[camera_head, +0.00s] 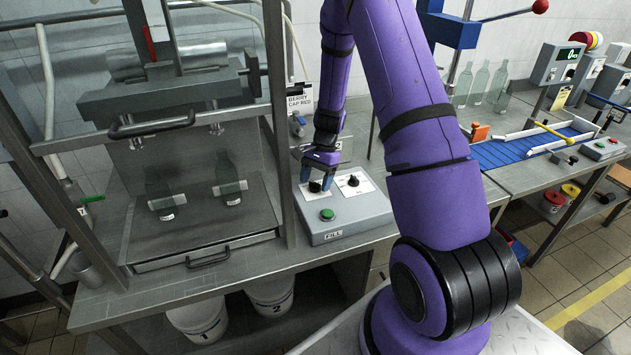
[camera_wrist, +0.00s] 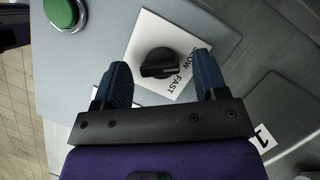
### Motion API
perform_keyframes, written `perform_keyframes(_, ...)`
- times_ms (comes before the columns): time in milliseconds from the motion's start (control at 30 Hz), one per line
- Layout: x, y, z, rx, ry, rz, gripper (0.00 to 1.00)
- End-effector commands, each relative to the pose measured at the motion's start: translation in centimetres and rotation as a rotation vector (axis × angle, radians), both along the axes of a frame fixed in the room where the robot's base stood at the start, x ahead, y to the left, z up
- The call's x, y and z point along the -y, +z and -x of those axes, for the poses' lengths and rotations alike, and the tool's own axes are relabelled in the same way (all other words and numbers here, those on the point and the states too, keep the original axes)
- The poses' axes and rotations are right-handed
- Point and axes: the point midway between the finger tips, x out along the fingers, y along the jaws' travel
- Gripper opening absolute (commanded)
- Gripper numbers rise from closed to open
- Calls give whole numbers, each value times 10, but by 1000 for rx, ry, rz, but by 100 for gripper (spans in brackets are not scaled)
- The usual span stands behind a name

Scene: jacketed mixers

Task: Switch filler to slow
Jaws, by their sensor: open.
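The filler's grey control box (camera_head: 350,215) stands on the bench, with a green button marked FILL (camera_head: 327,214) at its front left. A black selector knob (camera_wrist: 158,62) on a white SLOW/FAST plate (camera_wrist: 150,30) shows in the wrist view. Its raised grip lies roughly across that picture; which word it points to I cannot tell. My gripper (camera_head: 318,172) is over the left knob (camera_head: 315,186) in the head view. In the wrist view my gripper (camera_wrist: 161,66) is open, one blue finger on each side of the knob. Contact cannot be told.
A second black knob (camera_head: 353,181) sits close by on the box's right. The filler's steel frame (camera_head: 278,120) rises just left of the box, with bottles (camera_head: 227,178) inside. A blue conveyor (camera_head: 535,148) lies to the right. Buckets (camera_head: 200,320) are under the bench.

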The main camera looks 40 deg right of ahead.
Motion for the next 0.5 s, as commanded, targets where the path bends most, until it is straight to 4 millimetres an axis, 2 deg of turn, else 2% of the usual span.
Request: perform_keyframes(500,31,79,-12,3,0,2,66)
